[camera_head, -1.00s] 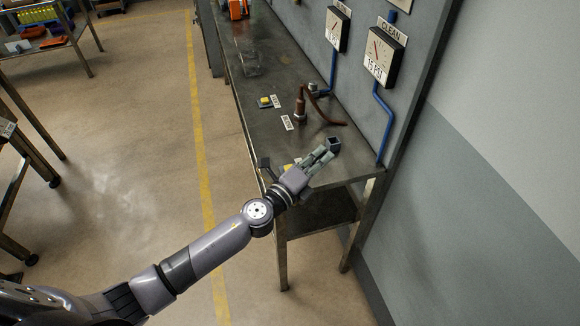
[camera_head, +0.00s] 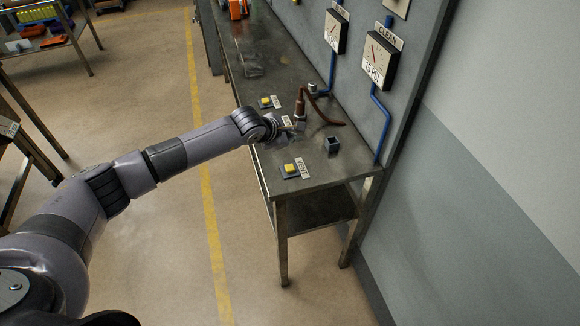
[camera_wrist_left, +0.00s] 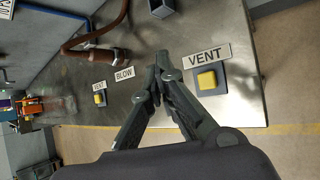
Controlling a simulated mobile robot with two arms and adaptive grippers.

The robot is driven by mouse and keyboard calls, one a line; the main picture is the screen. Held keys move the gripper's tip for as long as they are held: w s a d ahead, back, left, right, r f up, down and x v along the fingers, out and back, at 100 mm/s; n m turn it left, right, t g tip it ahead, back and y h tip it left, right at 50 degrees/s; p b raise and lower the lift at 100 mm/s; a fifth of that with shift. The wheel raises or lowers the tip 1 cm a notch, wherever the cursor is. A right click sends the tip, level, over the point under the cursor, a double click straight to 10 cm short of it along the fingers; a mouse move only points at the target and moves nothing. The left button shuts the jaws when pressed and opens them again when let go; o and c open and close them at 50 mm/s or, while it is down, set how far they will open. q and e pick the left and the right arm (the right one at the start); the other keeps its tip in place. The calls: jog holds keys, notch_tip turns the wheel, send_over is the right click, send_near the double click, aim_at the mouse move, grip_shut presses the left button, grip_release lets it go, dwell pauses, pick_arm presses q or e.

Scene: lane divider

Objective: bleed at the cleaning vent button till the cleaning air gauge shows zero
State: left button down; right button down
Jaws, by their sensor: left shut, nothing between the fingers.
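The gauge labelled CLEAN (camera_head: 378,60) hangs on the wall panel; its red needle points up and left, and "15 PSI" shows on its face. A blue pipe runs from it down to the bench's near end. There, a yellow button (camera_head: 290,168) on a dark base has a VENT label; it also shows in the left wrist view (camera_wrist_left: 207,80). A second yellow vent button (camera_head: 266,102) sits farther along. My left gripper (camera_head: 291,124) is over the bench between the buttons, shut and empty; its fingers also show in the left wrist view (camera_wrist_left: 163,68). My right gripper is out of view.
A brown hose with a nozzle (camera_head: 300,104) stands by the BLOW label (camera_wrist_left: 125,73). A small dark square cup (camera_head: 332,145) is near the near button. Another gauge (camera_head: 336,32) hangs farther along. The bench edge faces open floor.

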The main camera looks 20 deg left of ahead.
pick_arm(q)
jog(key=shift+f, duration=0.1)
jog(key=b, duration=0.5)
send_over(291, 169)
notch_tip(291, 169, down, 8)
jog(key=shift+r, duration=0.1)
jog(key=shift+w+f+b, duration=0.1)
jog(key=shift+f+b, duration=0.35)
dwell(0.3)
dwell(0.7)
jog(key=shift+f+b, duration=0.4)
jog(key=shift+b, duration=0.25)
